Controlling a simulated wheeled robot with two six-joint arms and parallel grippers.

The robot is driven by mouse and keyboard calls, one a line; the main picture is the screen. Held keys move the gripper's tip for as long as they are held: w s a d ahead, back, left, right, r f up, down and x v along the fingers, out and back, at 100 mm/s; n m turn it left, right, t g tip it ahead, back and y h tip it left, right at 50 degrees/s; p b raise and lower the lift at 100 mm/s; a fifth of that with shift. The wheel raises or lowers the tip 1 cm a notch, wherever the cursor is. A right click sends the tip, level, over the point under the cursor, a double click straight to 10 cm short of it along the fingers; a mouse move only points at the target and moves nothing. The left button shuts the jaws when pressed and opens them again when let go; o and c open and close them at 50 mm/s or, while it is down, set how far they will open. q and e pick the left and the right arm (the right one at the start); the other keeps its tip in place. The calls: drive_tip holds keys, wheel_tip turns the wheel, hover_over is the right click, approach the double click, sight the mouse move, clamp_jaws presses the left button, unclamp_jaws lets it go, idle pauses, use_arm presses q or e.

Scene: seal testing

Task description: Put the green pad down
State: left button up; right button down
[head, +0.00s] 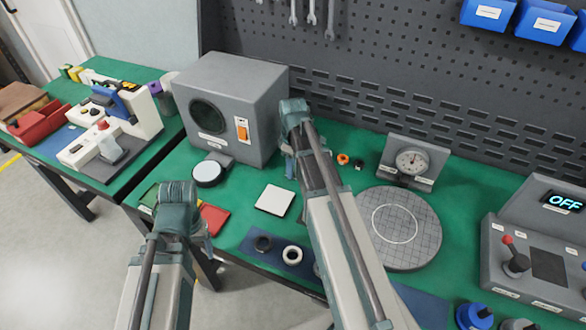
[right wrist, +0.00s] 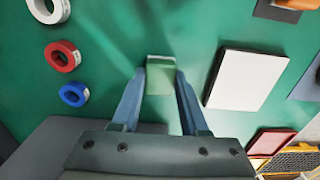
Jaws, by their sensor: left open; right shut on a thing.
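The green pad (right wrist: 160,84) is between the fingers of my right gripper (right wrist: 157,98) in the right wrist view, over the green table top. I cannot tell whether it touches the table. In the head view my right gripper (head: 291,152) is right of the grey box, and the pad cannot be made out there. A white square pad (head: 273,200) lies flat nearby; it also shows to the right of the held pad in the right wrist view (right wrist: 246,79). A red pad (head: 214,218) lies beside my left gripper (head: 180,226), which is open; its fingertips are mostly hidden.
A grey box (head: 218,105) with a round window stands at the back. A dial gauge (head: 411,162), a round grid plate (head: 398,228) and a control panel (head: 540,262) reading OFF stand at right. White, red (right wrist: 62,56) and blue (right wrist: 74,95) rings lie left in the wrist view.

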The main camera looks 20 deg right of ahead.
drive_tip(key=shift+f, duration=0.2)
drive_tip(key=shift+c, duration=2.1)
unclamp_jaws()
drive_tip(key=shift+r, duration=0.1)
wheel_tip(320, 180, up, 12)
drive_tip(key=p, duration=1.2)
drive_tip(key=s+a+m, duration=0.2)
drive_tip(key=s+a, duration=0.6)
drive_tip(key=a, duration=0.3)
drive_tip(key=s+a+m+h, duration=0.1)
drive_tip(key=s+a+m, duration=0.1)
drive_tip(key=s+a, duration=0.6)
drive_tip(key=a, duration=0.3)
drive_tip(key=shift+s+a+r+m, duration=0.15)
drive_tip(key=shift+s+a+m, duration=0.05)
drive_tip(key=shift+a+m, duration=0.15)
